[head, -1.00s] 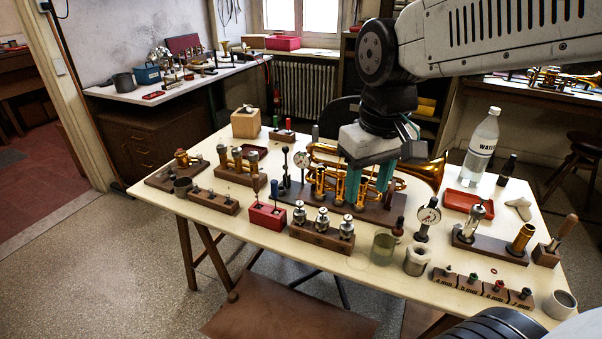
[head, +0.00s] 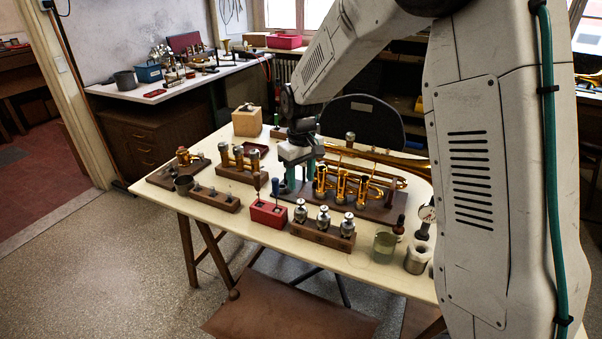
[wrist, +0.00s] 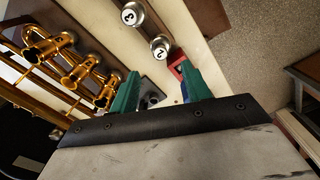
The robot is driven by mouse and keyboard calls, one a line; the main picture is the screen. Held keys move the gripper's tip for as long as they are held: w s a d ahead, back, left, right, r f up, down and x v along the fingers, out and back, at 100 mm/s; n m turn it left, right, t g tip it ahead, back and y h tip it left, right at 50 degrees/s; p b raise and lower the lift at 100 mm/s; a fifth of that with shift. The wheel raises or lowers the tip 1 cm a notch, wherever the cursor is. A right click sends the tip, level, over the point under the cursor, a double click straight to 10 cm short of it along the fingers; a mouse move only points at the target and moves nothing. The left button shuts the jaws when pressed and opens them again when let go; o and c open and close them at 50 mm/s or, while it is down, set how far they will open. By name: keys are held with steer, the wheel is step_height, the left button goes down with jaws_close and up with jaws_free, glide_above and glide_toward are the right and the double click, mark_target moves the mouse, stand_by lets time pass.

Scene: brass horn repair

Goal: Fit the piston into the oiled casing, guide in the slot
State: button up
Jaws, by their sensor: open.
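A brass horn (head: 385,165) lies on a dark wooden stand (head: 390,209), with three upright casings (head: 342,187) in a row; the horn also shows at the left of the wrist view (wrist: 75,70). Three silver pistons (head: 322,218) stand in a wooden block (head: 318,235) in front of it. Two numbered piston tops (wrist: 160,46) show at the top of the wrist view. My gripper (head: 298,179) is above the stand's left end, left of the casings. Its teal fingers (wrist: 158,72) are apart with nothing held. A dark fitting (wrist: 149,98) shows beyond them; contact cannot be told.
My arm hides the table's right side. The front left floor is open.

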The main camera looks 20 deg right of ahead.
mark_target(301, 201)
step_height(301, 201, down, 7)
steer(key=shift+r, duration=0.1)
stand_by(0.3)
jaws_close()
step_height(301, 201, up, 10)
stand_by(1.9)
stand_by(0.4)
